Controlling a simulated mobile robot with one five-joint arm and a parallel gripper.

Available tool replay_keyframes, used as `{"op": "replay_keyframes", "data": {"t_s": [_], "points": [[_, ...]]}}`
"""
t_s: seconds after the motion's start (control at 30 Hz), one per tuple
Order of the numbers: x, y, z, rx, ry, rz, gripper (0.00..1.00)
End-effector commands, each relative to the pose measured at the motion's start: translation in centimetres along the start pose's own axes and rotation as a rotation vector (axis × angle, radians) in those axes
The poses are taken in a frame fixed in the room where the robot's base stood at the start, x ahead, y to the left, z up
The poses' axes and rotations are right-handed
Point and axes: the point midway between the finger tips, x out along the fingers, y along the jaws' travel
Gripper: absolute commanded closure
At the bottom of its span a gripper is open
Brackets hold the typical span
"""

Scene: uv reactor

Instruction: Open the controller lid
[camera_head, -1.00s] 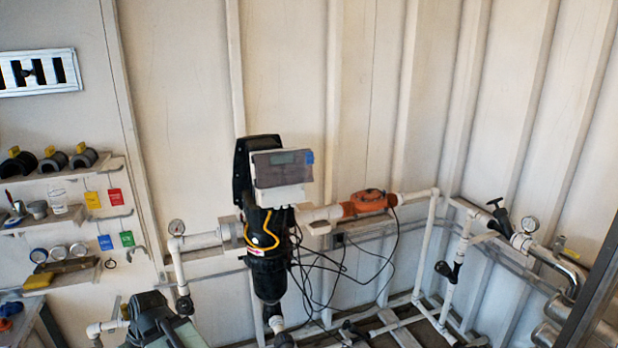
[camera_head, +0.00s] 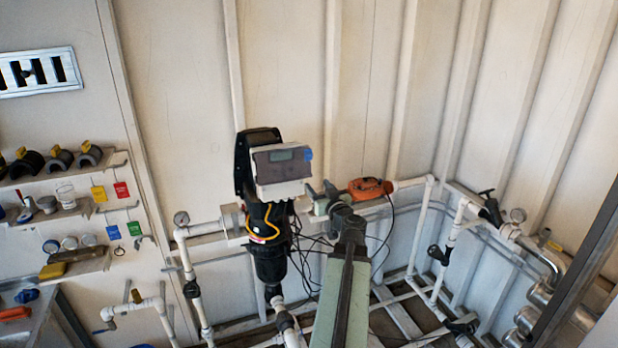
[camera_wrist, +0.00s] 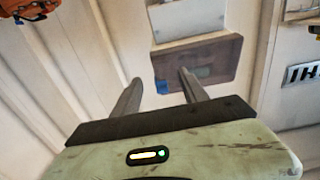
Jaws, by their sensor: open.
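The controller (camera_head: 284,188) is a white box on the black reactor body in the middle of the head view. Its grey lid (camera_head: 270,168) covers the front, appears shut, and has a small display and a blue tab at its right end. In the wrist view the lid (camera_wrist: 208,62) shows upside down, with the blue tab at its lower left. My gripper (camera_head: 318,192) is open and empty, just right of the controller in the head view. In the wrist view its two fingers (camera_wrist: 160,76) point toward the lid's blue-tab end, with no contact visible.
An orange device (camera_head: 370,188) sits on the white pipe right of my gripper. Black cables hang below. A black bracket (camera_head: 243,160) stands left of the controller. Shelves with fittings (camera_head: 60,170) are at the left. The wall above is clear.

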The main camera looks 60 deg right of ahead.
Motion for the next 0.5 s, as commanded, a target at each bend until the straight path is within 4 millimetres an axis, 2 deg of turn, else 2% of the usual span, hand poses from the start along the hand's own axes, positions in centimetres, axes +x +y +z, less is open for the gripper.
{"op": "replay_keyframes", "data": {"t_s": [0.33, 0.5], "points": [[6.1, -0.1, 0.0, 0.001, -0.001, -0.005, 0.49], [7.5, -0.2, 0.0, 0.001, -0.001, -0.004, 0.49]]}}
